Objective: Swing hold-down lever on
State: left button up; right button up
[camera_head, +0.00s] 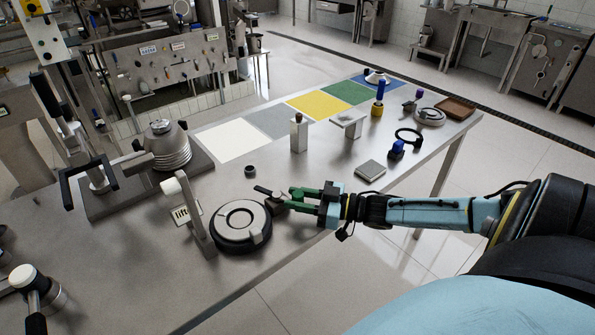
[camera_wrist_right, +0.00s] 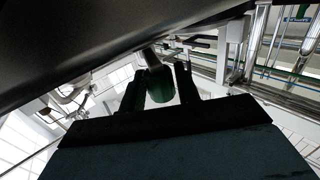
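My right gripper (camera_head: 283,199) reaches in from the right, low over the table beside a round black unit with a pale disc top (camera_head: 240,222). Its fingers are green, and a dark piece with a grey tip (camera_head: 266,192) shows just ahead of them. In the right wrist view a green rounded piece (camera_wrist_right: 159,84) sits between the two dark fingers; I cannot tell whether they grip it. A lever arm with a white knob (camera_head: 172,186) and a "lift" label stands upright left of the round unit. I cannot tell which part is the hold-down lever. My left gripper is not in view.
A stacked metal cone (camera_head: 167,147) stands on a plate behind, near a black-handled frame (camera_head: 84,185). A bottle-like block (camera_head: 298,134), a small stand (camera_head: 348,123), a grey slab (camera_head: 370,170) and a black ring (camera_head: 409,136) are farther right. Coloured mats (camera_head: 318,104) line the back.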

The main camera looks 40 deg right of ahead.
jog(key=shift+o, duration=1.4)
jog(key=p+v, duration=0.2)
jog(key=v, duration=1.1)
jog(key=shift+s, duration=0.15)
jog(key=shift+d, duration=0.15)
